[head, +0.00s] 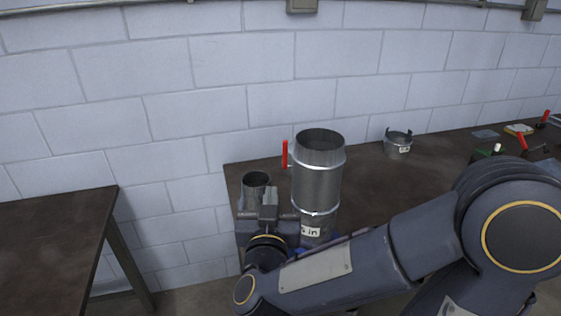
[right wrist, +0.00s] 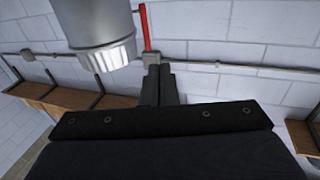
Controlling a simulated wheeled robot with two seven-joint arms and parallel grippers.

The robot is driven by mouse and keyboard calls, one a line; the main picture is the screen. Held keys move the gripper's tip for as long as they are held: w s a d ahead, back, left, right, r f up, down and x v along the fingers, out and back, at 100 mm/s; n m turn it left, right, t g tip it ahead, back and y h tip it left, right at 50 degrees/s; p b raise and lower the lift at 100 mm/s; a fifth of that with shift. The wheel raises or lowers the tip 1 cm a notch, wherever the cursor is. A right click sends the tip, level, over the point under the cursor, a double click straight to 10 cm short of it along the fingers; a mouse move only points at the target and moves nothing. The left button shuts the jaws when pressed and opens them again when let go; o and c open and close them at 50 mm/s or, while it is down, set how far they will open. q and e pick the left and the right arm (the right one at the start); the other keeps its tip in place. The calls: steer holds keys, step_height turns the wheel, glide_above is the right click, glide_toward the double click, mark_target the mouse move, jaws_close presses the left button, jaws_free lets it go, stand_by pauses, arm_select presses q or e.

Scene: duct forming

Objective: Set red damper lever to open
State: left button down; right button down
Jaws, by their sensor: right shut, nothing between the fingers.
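The red damper lever (head: 285,154) stands upright at the left side of a tall grey metal duct (head: 318,182), parallel to its length. The duct stands on the brown table with its open end up. In the right wrist view the lever (right wrist: 145,27) is beside the duct (right wrist: 95,22). My right gripper (head: 269,197) is in front of the duct's left side, lower than the lever. Its fingers (right wrist: 160,72) are shut and empty, with their tips close to the lever's end in the wrist view. I cannot tell whether they touch it. My left gripper is not in view.
A short round duct piece (head: 255,185) stands left of the tall duct, partly behind my gripper. A metal collar (head: 398,143) with tabs sits to the right. Red-handled tools (head: 522,142) lie at the far right. Another brown table (head: 50,235) is at left, beyond a gap.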

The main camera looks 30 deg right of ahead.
steer(key=s+h, duration=0.1)
steer(key=p, duration=0.3)
glide_toward(285, 150)
steer(key=shift+m, duration=0.3)
steer(key=x, duration=0.6)
steer(key=shift+w+d, duration=0.15)
steer(key=shift+w, duration=0.25)
steer(key=shift+w+d+r, duration=0.15)
steer(key=shift+w+d, duration=0.25)
steer(key=shift+w, duration=0.15)
